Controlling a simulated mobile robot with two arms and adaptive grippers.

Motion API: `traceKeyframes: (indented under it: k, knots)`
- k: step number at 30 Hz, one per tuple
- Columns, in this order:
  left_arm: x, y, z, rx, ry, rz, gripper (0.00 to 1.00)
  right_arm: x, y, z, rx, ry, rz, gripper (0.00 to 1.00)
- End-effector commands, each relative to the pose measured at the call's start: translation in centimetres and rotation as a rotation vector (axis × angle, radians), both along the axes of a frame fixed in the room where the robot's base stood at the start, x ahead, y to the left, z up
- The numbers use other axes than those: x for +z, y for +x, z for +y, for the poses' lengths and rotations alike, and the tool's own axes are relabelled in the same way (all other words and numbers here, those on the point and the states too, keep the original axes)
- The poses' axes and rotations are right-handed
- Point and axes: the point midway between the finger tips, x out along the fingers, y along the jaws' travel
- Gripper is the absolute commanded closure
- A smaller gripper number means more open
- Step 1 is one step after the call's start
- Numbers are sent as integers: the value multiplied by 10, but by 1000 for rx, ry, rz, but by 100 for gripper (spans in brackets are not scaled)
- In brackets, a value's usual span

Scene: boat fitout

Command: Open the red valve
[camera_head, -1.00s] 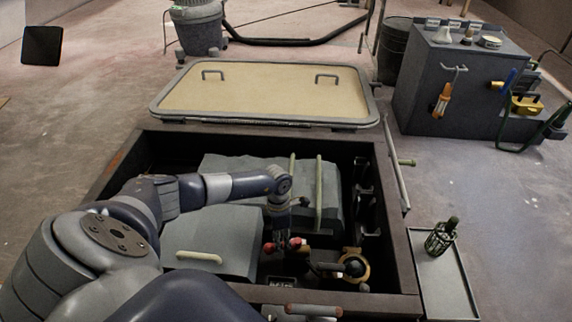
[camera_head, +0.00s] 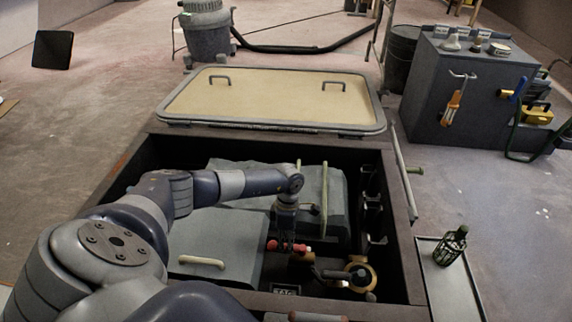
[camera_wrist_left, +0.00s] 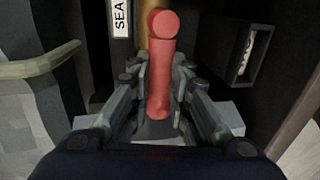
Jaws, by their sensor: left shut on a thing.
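The red valve handle (camera_head: 273,246) shows low in the open hatch box in the head view, with red on both sides of my gripper. In the left wrist view the red handle (camera_wrist_left: 160,75) runs up the middle, between the fingers, with its rounded end at the top. My left gripper (camera_head: 288,243) reaches down into the box from above. In the left wrist view its fingers (camera_wrist_left: 160,90) are shut on the red handle from both sides. The valve body under the handle is mostly hidden. My right gripper is not in view.
Dark box walls (camera_head: 405,220) surround the arm. A brass fitting with a black handle (camera_head: 360,275) sits right of the gripper. Grey blocks with pale handles (camera_head: 201,261) fill the left and back. The beige hatch lid (camera_head: 270,98) lies open behind. A tray with a bottle (camera_head: 451,246) stands outside, right.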

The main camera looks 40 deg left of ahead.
Motion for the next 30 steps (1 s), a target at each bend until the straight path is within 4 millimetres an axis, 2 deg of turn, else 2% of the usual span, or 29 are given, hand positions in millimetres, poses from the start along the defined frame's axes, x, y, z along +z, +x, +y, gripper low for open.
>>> traceKeyframes:
  k: [4,5,7,16,20,23,30]
  knots:
    - [0,1,1,-5,3,-5,100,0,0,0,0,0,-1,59]
    - [0,1,1,-5,3,-5,78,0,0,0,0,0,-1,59]
    - [0,1,1,-4,3,-5,62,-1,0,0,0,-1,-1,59]
    - [0,1,1,-2,2,-2,62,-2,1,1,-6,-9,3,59]
    - [7,2,2,-1,1,-4,62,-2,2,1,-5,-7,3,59]
    - [22,5,4,-2,3,-5,62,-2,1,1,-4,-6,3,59]
    - [72,14,9,-2,3,-7,62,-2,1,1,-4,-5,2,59]
